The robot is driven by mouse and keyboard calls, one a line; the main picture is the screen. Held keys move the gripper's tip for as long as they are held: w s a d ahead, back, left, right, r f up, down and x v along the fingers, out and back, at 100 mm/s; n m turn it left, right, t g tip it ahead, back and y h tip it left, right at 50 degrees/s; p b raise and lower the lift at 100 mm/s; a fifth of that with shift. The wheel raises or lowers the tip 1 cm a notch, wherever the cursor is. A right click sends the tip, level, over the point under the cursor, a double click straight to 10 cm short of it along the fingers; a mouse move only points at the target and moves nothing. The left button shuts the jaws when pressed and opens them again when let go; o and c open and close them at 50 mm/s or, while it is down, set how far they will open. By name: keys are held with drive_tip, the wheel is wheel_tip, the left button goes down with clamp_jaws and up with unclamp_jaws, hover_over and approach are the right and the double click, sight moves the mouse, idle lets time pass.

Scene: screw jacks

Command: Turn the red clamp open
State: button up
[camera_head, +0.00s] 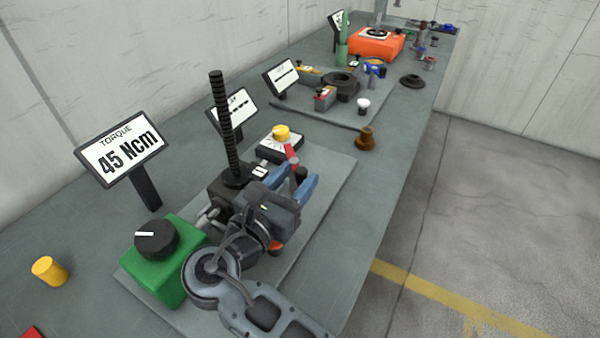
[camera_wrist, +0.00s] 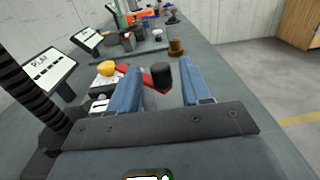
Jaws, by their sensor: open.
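The red clamp (camera_head: 291,156) is a red lever with a black knob (camera_head: 301,172) at its end, on the jack board. My gripper (camera_head: 297,180) is open, with its blue fingers at the knob end of the lever. In the wrist view, the black knob (camera_wrist: 161,76) shows between my two fingers (camera_wrist: 162,78), with a gap on each side. The red lever (camera_wrist: 150,82) runs left from it, partly behind the left finger. I cannot tell whether the knob is fully between the fingers in depth. The lever's far end and the clamp's base are partly hidden.
A tall black threaded rod (camera_head: 222,120) stands close left of my gripper. A green torque box (camera_head: 158,262) and a display (camera_head: 122,150) stand left. A brown knob (camera_head: 366,139) sits near the table's right edge.

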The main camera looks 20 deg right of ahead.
drive_tip(key=shift+v, duration=2.8)
